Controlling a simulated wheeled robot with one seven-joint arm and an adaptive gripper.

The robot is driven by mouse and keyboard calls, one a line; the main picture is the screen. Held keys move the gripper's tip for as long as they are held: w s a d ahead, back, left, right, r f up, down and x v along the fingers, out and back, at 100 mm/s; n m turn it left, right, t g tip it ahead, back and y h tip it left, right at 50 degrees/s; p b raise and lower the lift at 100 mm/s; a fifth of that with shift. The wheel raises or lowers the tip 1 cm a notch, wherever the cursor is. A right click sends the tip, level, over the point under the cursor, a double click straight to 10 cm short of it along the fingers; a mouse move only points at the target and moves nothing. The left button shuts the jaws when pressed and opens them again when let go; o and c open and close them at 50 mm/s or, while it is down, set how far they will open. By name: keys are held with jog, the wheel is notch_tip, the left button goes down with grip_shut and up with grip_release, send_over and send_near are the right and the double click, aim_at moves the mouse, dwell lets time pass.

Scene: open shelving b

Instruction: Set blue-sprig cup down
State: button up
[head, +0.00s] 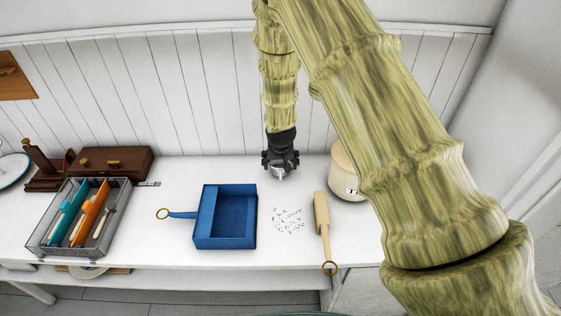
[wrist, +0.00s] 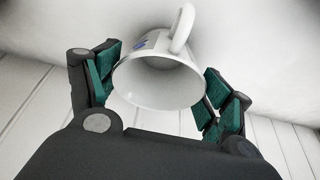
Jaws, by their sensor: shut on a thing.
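The blue-sprig cup (wrist: 160,82) is white, with a bit of blue pattern on its side and its handle at the top of the wrist view. My gripper (wrist: 158,98) is shut on the cup, with green-padded fingers on either side of it. In the head view my gripper (head: 281,172) points down over the back of the white table (head: 170,215), near the panelled wall. Only a small pale bit of the cup (head: 280,173) shows there below the gripper. I cannot tell whether the cup touches the table.
A blue dustpan (head: 226,242), scattered dark bits (head: 288,220) and a wooden brush (head: 322,220) lie in front. A round cream canister (head: 347,180) stands just right of my gripper. A grey tray of tools (head: 45,242) and a brown box (head: 112,160) are left. Bare table lies left of my gripper.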

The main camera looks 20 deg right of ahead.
jog(key=o, duration=1.1)
jog(key=b+v, duration=0.2)
jog(key=v, duration=1)
jog(key=shift+b, duration=0.35)
